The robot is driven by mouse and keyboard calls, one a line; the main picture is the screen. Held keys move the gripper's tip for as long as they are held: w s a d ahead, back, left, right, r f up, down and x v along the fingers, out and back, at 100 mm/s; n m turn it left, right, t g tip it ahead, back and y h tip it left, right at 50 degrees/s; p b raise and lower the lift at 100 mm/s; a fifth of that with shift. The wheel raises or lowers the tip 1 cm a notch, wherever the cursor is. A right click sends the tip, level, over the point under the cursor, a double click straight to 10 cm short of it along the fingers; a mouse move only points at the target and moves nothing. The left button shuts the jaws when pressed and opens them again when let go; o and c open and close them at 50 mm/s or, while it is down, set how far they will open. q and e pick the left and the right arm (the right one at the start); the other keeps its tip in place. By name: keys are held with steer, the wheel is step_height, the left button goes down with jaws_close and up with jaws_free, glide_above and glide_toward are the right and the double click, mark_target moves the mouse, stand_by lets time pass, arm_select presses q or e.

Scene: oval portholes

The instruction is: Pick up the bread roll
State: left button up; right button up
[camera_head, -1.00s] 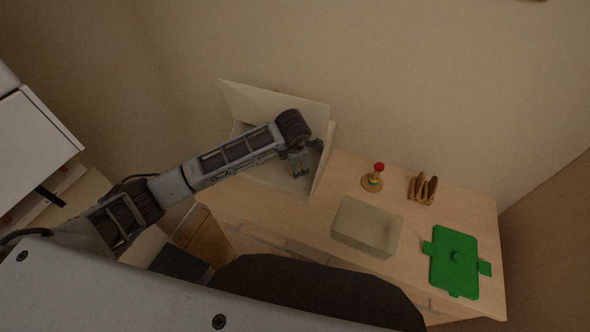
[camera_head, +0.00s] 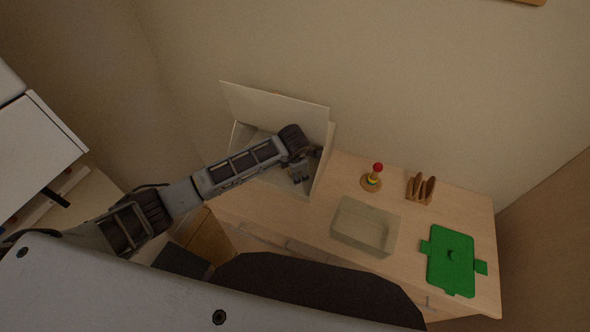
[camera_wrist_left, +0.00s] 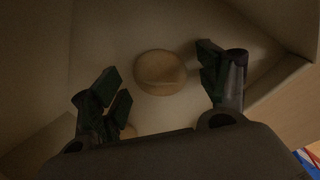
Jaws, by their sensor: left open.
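A round tan bread roll (camera_wrist_left: 160,72) lies on the floor of a pale open box in the left wrist view. My left gripper (camera_wrist_left: 158,88) is open. Its two dark fingers are apart, one to each side of the roll in that view, and the roll looks a little beyond the fingertips. In the head view my left gripper (camera_head: 301,176) reaches down into the open box (camera_head: 243,140), whose lid (camera_head: 275,108) stands raised. The roll is hidden in the head view. My right gripper does not show.
On the wooden cabinet top (camera_head: 300,222) stand a clear container (camera_head: 364,228), a ring stacker with a red top (camera_head: 373,177), a wooden rack (camera_head: 421,188) and a green lid (camera_head: 451,260). The box walls close in around my left gripper. A tan patch in the left wrist view (camera_wrist_left: 128,131) is unclear.

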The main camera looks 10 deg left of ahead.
arm_select(q)
steer(key=c, duration=1.1)
steer(key=shift+r, duration=0.2)
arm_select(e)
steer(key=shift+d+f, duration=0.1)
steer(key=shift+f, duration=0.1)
arm_select(q)
steer(key=shift+s+r+b, duration=0.15)
steer(key=shift+b, duration=0.2)
step_height(320, 180, up, 6)
steer(key=shift+f+b, duration=0.1)
steer(key=shift+b, duration=0.65)
steer(key=shift+s+a+r, duration=0.1)
steer(key=shift+s+r, duration=0.1)
steer(key=shift+r, duration=0.05)
steer(key=shift+s+a+b, duration=0.6)
steer(key=shift+s+b, duration=0.1)
steer(key=shift+s, duration=2.45)
steer(key=shift+s+a+b, duration=0.6)
steer(key=shift+s+b, duration=0.1)
steer(key=shift+s, duration=2.45)
steer(key=shift+s+a+b, duration=0.6)
steer(key=shift+s+b, duration=0.1)
steer(key=shift+s, duration=2.45)
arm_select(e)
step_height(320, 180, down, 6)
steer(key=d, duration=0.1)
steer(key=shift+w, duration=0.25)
